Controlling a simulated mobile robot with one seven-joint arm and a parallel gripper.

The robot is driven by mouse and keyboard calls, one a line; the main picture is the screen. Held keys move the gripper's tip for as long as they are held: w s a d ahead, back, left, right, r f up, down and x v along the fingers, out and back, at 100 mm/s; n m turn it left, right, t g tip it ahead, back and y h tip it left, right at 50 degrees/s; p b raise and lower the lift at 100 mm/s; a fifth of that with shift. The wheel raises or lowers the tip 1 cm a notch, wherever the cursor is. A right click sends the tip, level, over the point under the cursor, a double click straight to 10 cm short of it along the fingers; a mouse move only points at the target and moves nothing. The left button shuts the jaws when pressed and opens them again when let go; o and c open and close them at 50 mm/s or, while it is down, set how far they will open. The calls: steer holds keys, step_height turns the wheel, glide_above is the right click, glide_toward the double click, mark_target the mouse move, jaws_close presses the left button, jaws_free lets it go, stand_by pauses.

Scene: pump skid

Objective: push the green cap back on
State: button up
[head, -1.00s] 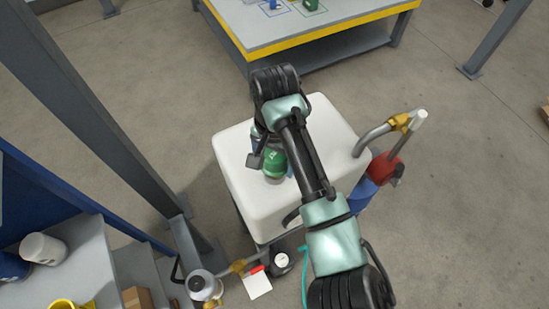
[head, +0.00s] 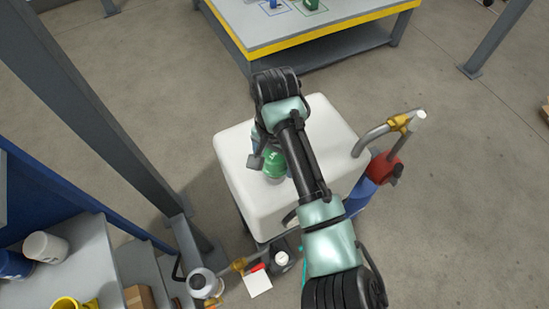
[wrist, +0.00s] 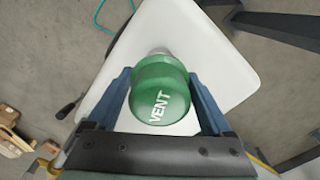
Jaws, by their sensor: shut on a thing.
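The green cap (head: 274,163), marked VENT, is over the top of the white tank (head: 235,190). My gripper (head: 267,150) comes down from above and is shut on the cap. In the wrist view the cap (wrist: 160,92) sits between two blue fingers, one on each side. A short pale grey neck (wrist: 160,51) shows just past the cap's far edge. The cap hides most of this neck, so I cannot tell whether the cap is fully seated on it.
A grey pipe with a brass fitting (head: 399,124) and a red part (head: 385,167) stand at the tank's right. A grey post (head: 90,110) rises at the left. A yellow-edged table (head: 330,35) stands behind, with open floor between.

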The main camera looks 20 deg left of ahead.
steer(key=shift+f+b, duration=0.55)
steer(key=shift+f, duration=1.25)
stand_by(0.5)
steer(key=o, duration=1.5)
step_height(320, 180, up, 13)
steer(key=shift+p, duration=1.2)
steer(key=shift+r, duration=0.1)
